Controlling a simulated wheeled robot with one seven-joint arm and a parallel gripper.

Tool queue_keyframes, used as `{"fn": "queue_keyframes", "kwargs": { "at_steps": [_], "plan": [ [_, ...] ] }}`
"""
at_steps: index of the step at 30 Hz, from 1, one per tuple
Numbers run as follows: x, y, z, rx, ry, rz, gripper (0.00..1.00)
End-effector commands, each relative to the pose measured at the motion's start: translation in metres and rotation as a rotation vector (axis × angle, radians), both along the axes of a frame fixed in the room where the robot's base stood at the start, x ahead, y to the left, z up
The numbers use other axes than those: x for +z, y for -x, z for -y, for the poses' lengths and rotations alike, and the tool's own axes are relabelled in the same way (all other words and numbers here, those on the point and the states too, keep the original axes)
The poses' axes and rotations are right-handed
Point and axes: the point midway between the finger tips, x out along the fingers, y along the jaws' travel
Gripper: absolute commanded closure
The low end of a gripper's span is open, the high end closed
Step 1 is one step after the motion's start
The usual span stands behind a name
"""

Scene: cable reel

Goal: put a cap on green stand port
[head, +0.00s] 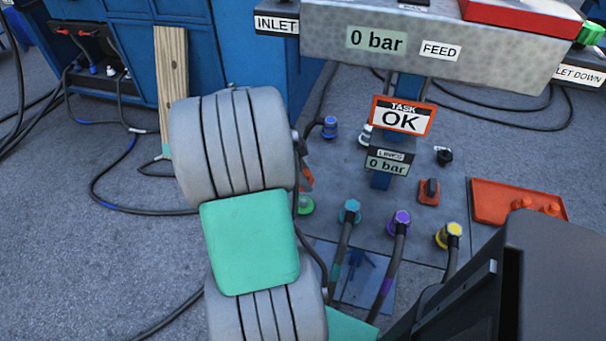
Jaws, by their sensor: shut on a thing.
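The green stand port (306,205) is on the grey floor plate, just right of my arm, which partly covers it. My gripper (303,172) is mostly hidden behind my grey and green arm, and only a sliver shows at the arm's right edge, just above the green port. It is shut on a small orange-red piece (307,179), which looks like a cap but is largely hidden. I cannot tell whether this piece touches the port. Red caps (521,203) also stand on the orange tray (485,205) at the right.
Teal (350,212), purple (401,219) and yellow (452,232) ports carry hoses near the green port. A blue port (329,127) stands behind. The stand's sign (402,117) reads TASK OK, and both gauges read 0 bar. Cables lie on the floor at left.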

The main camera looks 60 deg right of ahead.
Motion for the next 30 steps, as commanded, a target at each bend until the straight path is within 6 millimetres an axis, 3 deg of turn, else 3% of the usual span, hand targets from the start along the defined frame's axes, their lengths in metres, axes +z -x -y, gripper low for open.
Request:
{"fn": "queue_keyframes", "kwargs": {
  "at_steps": [15, 30],
  "plan": [
    [-0.074, -0.001, 0.000, 0.004, -0.001, 0.000, 1.00],
    [-0.080, -0.003, -0.001, 0.004, 0.000, 0.000, 1.00]
  ]
}}
